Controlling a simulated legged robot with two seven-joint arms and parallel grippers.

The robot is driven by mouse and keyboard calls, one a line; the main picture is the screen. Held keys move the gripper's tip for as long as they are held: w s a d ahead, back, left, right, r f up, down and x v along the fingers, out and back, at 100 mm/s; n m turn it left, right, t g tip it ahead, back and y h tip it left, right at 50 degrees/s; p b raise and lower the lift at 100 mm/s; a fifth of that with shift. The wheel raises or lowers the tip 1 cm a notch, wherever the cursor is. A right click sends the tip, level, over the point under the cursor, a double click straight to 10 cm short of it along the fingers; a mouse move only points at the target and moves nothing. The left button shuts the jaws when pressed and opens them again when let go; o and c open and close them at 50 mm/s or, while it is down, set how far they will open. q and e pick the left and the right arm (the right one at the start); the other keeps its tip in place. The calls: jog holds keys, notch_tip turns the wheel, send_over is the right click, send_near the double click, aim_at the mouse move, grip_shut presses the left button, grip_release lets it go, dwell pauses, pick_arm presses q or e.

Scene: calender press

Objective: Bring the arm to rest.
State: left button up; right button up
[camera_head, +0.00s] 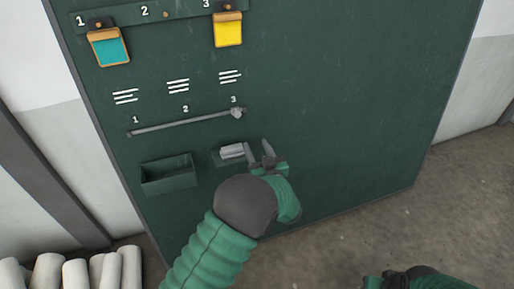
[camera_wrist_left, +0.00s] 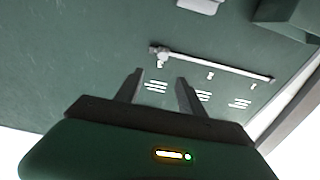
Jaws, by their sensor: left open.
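My left arm reaches up from the bottom in the head view. My left gripper (camera_head: 259,152) is open in front of the dark green panel (camera_head: 340,110), with nothing between its fingers. The fingers also show open in the left wrist view (camera_wrist_left: 160,78). Just left of the gripper in the head view, a pale grey block (camera_head: 232,151) sits at a small green holder; I cannot tell whether a finger touches it. At the bottom right, a green and black part of my right arm (camera_head: 415,278) shows; its fingers cannot be made out.
A grey rail (camera_head: 180,124) marked 1, 2, 3 has its knob (camera_head: 237,113) at 3. An empty-looking green bin (camera_head: 168,177) is below. A teal tag (camera_head: 110,49) hangs at 1, a yellow tag (camera_head: 228,32) at 3. The panel's right side is bare.

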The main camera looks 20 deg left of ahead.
pick_arm(q)
jog(key=s+d+r+m+g+h+p, duration=0.3)
jog(key=s+m+g+h+p, duration=0.15)
jog(key=s+h+p, duration=0.45)
jog(key=s+a+f+m+g+h, duration=0.1)
jog(key=s+g, duration=0.2)
jog(key=s, duration=0.8)
jog(key=s+a+f+m+g, duration=0.1)
jog(key=s+g, duration=0.3)
jog(key=s, duration=0.7)
jog(key=shift+s+a+m+h+p, duration=0.15)
jog(key=shift+s+m+h+p, duration=0.2)
jog(key=shift+m+h+p, duration=0.1)
jog(key=shift+a, duration=0.15)
